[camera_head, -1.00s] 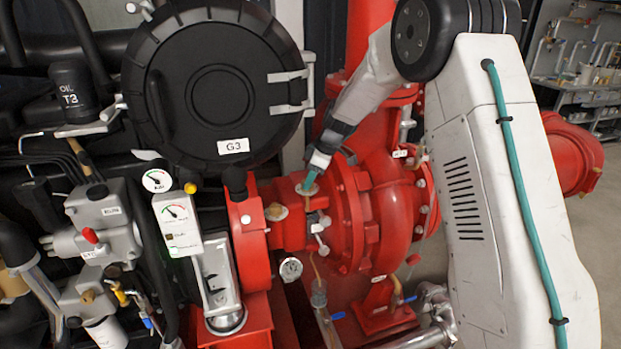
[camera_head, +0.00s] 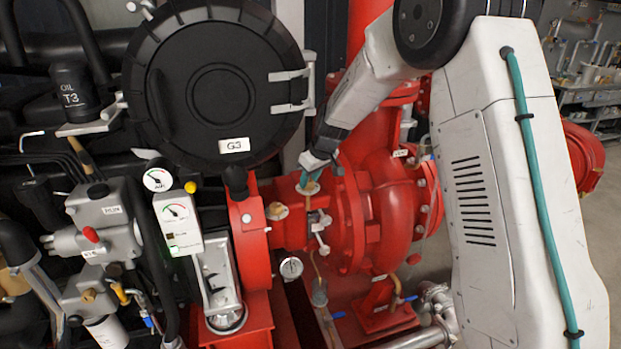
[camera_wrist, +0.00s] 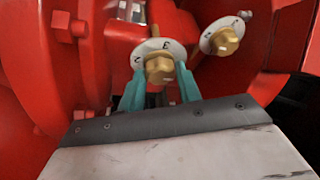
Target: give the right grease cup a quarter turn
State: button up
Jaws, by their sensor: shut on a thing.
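Two brass grease cups with white marked dials sit on the red pump housing. That cup's dial shows numbers, with a 3 near the top. The other cup (camera_wrist: 221,41) stands clear, up and to the right.
A round gauge (camera_head: 291,268) hangs lower. The big black round cover marked G3 (camera_head: 215,90) is close on the left. The red pump casing (camera_head: 390,215) bulges on the right.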

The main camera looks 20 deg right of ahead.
jog(key=shift+m, duration=0.3)
jog(key=o, duration=1)
jog(key=v, duration=0.7)
jog(key=shift+s+r, duration=0.2)
jog(key=shift+r, duration=0.15)
